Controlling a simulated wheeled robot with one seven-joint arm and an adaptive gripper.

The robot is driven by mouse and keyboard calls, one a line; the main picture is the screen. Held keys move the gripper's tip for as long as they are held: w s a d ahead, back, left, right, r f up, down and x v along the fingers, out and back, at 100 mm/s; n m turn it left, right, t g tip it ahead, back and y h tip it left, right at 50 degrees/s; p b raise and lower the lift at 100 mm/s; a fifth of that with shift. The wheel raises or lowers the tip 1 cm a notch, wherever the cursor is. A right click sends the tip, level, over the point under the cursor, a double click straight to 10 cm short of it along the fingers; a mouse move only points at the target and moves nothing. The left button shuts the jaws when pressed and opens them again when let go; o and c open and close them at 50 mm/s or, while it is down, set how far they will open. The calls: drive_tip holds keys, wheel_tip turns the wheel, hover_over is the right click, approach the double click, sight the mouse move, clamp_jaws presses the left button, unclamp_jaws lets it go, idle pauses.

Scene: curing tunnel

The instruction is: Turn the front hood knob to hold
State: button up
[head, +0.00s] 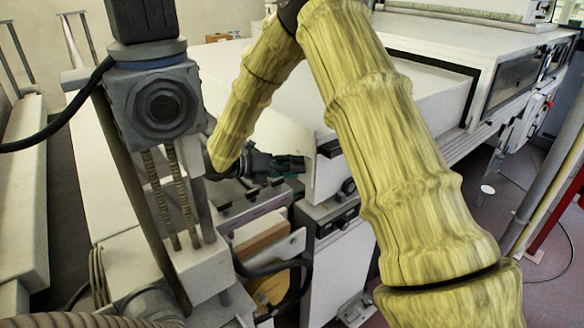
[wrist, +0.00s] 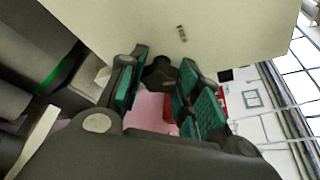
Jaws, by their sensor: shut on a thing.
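My gripper (head: 291,165) reaches to the end of the pale hood (head: 325,177) in the head view, beside its front corner. In the wrist view my gripper (wrist: 157,95) has its green-padded fingers closed on a dark knob (wrist: 160,72) against the pale hood face (wrist: 200,22). Small dark marks (wrist: 181,33) are on that face near the knob; I cannot read them or tell the knob's setting. The fingers and the hood end hide this knob in the head view.
Another black round knob (head: 348,187) shows on the side face near the hood's lower edge. A grey motor post (head: 160,105) with a cable stands left of my arm. Machinery with a yellow part (head: 268,287) lies below. A red post (head: 570,207) stands at right.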

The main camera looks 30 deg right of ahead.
drive_tip(key=shift+f+m+b, duration=0.15)
drive_tip(key=shift+m+b, duration=0.15)
drive_tip(key=shift+b, duration=0.75)
drive_tip(key=m+t+y+b, duration=0.1)
drive_tip(key=m+t+b, duration=0.2)
drive_tip(key=b, duration=1)
drive_tip(key=shift+s+m+b, duration=0.15)
drive_tip(key=shift+m+b, duration=0.2)
drive_tip(key=shift+m, duration=0.15)
drive_tip(key=shift+r+m+b, duration=0.2)
drive_tip(key=shift+m+b, duration=0.1)
drive_tip(key=shift+b, duration=0.4)
drive_tip(key=o, duration=1)
drive_tip(key=shift+o, duration=0.2)
drive_tip(key=v, duration=0.7)
drive_tip(key=shift+a, duration=0.25)
